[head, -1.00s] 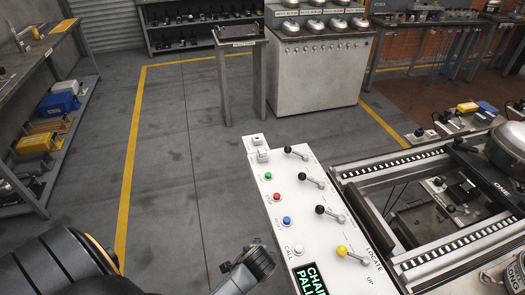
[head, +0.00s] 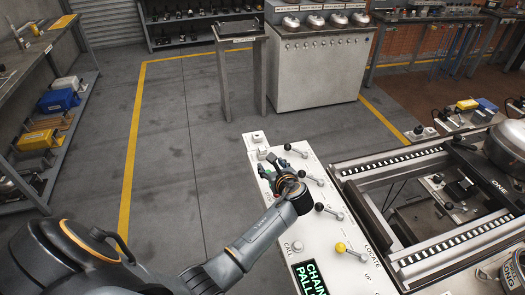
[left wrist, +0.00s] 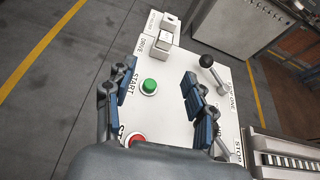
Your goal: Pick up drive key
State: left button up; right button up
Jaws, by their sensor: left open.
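The white control panel (head: 325,215) stands in front of me. At its far end is a small white block (left wrist: 160,45) beside the word DRIVE in the left wrist view; it also shows in the head view (head: 262,153). I cannot clearly make out a separate key shape on it. A second white block (left wrist: 169,22) sits just beyond. My left gripper (head: 277,160) is above the panel, near its far end. In the left wrist view its fingers (left wrist: 160,78) are spread, empty, on either side of the green START button (left wrist: 149,86), short of the DRIVE block. My right gripper is out of view.
Black-knobbed levers (head: 314,181) line the panel's right side, and a yellow-knobbed lever (head: 341,247) is nearer. The conveyor frame (head: 400,165) is close on the right. Floor left of the panel is clear.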

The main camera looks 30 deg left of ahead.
aim_at(263, 149)
pick_arm(q)
jog(key=shift+m, duration=0.4)
jog(key=x, duration=0.8)
jog(key=shift+w+r+b, duration=0.3)
jog(key=shift+w+r, duration=0.05)
jog(key=shift+w, duration=0.1)
jog(key=shift+x, duration=0.95)
jog(key=b+x, duration=0.1)
jog(key=x, duration=0.3)
jog(key=shift+w+r, duration=0.15)
jog(key=shift+w, duration=0.05)
grip_shut()
